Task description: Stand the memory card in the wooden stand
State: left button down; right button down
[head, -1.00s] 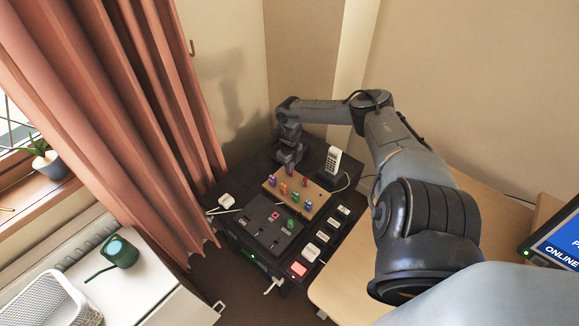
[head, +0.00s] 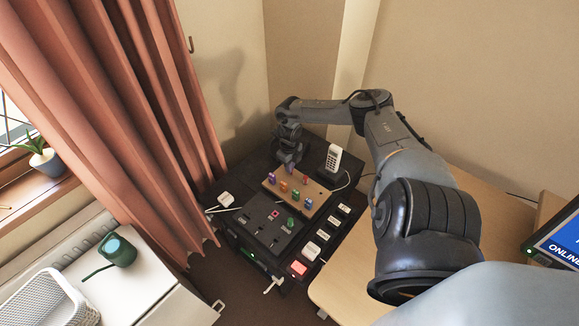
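The wooden stand (head: 314,190) is a light brown board on the dark cabinet top. Which piece, if any, is the memory card is too small to tell. My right gripper (head: 290,167) points down at the stand's far edge, close to the pieces. Its fingers are too small and dark to show whether they are open or hold something. My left gripper is out of view.
A white phone (head: 333,158) stands right of the gripper. White blocks and a red one (head: 299,268) line the front right. The curtain (head: 150,110) hangs at left.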

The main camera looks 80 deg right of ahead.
jog(key=shift+f, duration=0.2)
jog(key=c, duration=1.3)
grip_release()
jog(key=shift+o, duration=0.2)
jog(key=shift+r, duration=0.15)
